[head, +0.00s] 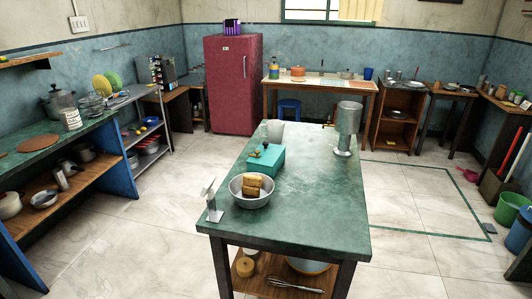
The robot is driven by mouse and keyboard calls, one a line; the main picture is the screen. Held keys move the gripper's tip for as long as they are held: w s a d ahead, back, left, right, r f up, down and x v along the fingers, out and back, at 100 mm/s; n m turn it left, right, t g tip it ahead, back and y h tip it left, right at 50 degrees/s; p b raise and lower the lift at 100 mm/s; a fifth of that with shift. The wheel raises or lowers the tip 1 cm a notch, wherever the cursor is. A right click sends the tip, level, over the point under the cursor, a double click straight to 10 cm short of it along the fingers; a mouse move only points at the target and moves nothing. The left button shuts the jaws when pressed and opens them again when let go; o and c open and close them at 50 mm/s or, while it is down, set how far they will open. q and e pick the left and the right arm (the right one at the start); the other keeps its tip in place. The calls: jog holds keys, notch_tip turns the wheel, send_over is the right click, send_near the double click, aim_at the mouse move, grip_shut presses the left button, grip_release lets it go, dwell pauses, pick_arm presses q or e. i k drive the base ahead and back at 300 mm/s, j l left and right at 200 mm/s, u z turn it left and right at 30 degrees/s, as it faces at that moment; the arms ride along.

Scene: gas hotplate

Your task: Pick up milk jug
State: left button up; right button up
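Neither of my grippers shows in the head view, and nothing is seen touching the jug.
A teal box (265,161), a metal bowl with bread (250,190), a small metal stand (213,205) and a tall steel dispenser (347,130) stand on the table. The table's near right is bare. A red fridge (231,85) stands behind. Floor on both sides is open.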

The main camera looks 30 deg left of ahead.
aim_at(275, 128)
jog(key=i+j, duration=0.3)
jog(key=i, duration=0.15)
jog(key=i+j, duration=0.25)
jog(key=i, duration=0.2)
